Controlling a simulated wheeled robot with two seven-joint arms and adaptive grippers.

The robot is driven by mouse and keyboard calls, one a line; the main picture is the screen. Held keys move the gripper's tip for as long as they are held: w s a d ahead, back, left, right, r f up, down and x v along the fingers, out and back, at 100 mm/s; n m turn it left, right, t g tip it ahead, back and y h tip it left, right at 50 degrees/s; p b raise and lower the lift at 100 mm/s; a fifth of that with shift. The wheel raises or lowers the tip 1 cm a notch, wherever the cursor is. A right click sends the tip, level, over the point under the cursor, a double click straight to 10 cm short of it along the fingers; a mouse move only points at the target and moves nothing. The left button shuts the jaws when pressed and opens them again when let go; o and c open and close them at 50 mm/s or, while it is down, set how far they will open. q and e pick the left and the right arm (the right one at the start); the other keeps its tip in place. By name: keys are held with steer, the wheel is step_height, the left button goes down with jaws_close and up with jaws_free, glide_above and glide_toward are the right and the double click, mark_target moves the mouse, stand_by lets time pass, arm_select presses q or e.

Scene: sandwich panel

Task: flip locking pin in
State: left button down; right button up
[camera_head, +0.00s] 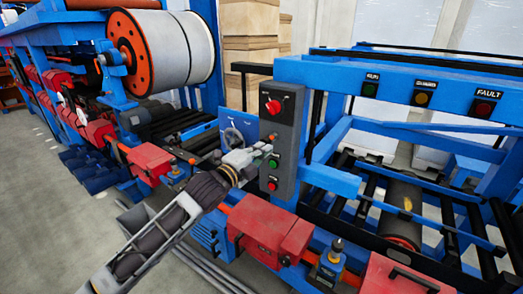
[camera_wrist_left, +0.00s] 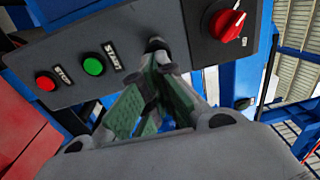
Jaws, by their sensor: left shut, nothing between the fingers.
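My left gripper (camera_head: 257,152) is shut and empty, with its fingertips in front of the grey control box (camera_head: 283,118). In the left wrist view the fingers (camera_wrist_left: 158,48) meet between the START button and the red rotary knob (camera_wrist_left: 227,24). I cannot tell whether the tips touch the box. I cannot pick out the locking pin for certain. My right gripper is not in view.
The green START button (camera_wrist_left: 93,66) and red STOP button (camera_wrist_left: 46,82) lie close to the fingers. Red guards (camera_head: 268,228) line the machine's front below. A large roll (camera_head: 170,48) stands at the upper left. Grey floor (camera_head: 40,190) is clear at left.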

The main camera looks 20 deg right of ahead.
arm_select(q)
steer(key=shift+x, duration=1.55)
steer(key=shift+a, duration=0.1)
